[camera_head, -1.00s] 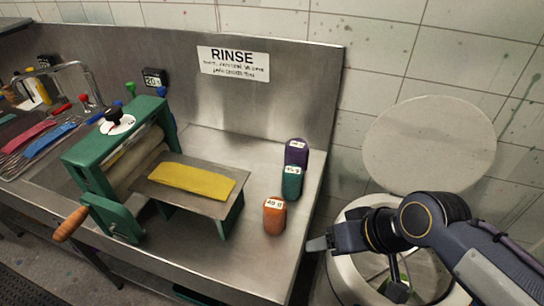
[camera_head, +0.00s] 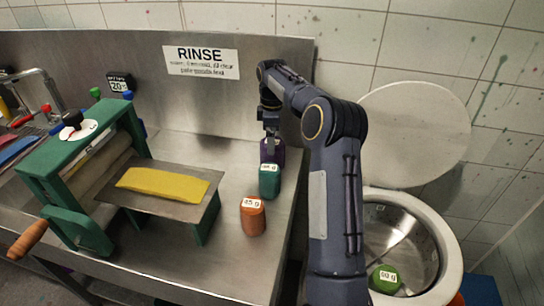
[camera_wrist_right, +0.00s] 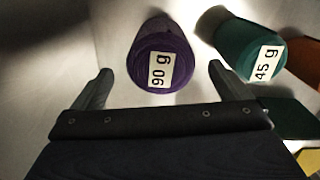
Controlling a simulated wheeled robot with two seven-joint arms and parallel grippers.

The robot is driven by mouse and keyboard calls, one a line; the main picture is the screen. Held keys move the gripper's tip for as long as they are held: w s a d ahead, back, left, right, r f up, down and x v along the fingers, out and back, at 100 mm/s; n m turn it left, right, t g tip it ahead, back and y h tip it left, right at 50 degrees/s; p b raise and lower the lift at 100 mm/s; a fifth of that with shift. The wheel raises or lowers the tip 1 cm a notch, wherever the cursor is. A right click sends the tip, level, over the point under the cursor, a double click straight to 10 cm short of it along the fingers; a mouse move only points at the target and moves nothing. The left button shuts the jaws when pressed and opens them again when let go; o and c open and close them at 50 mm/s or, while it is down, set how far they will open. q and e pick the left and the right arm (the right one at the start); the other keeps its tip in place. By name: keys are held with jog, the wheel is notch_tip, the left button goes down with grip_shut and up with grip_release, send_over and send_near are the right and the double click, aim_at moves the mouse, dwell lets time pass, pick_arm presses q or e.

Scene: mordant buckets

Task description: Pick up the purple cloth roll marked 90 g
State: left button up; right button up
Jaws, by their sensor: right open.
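The purple cloth roll (camera_head: 272,152) stands at the back right of the steel counter, mostly hidden behind my right gripper (camera_head: 270,132) in the head view. In the right wrist view the purple roll (camera_wrist_right: 162,40) shows its 90 g label and lies ahead of and between the open fingers of my right gripper (camera_wrist_right: 160,70). The jaws look empty. I see no contact, and the exact height gap is hard to tell. My left gripper is not in view.
A teal roll marked 45 g (camera_head: 269,182) stands close in front of the purple one, with an orange roll (camera_head: 252,217) nearer. A green wringer (camera_head: 85,170) with a yellow cloth (camera_head: 163,184) stands left. A round bin (camera_head: 440,240) holding a green roll (camera_head: 385,279) stands right.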

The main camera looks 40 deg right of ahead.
notch_tip(320, 180, down, 8)
jog(key=shift+r+p, duration=0.1)
jog(key=shift+p, duration=0.6)
jog(key=shift+c, duration=0.5)
jog(key=c, duration=1.2)
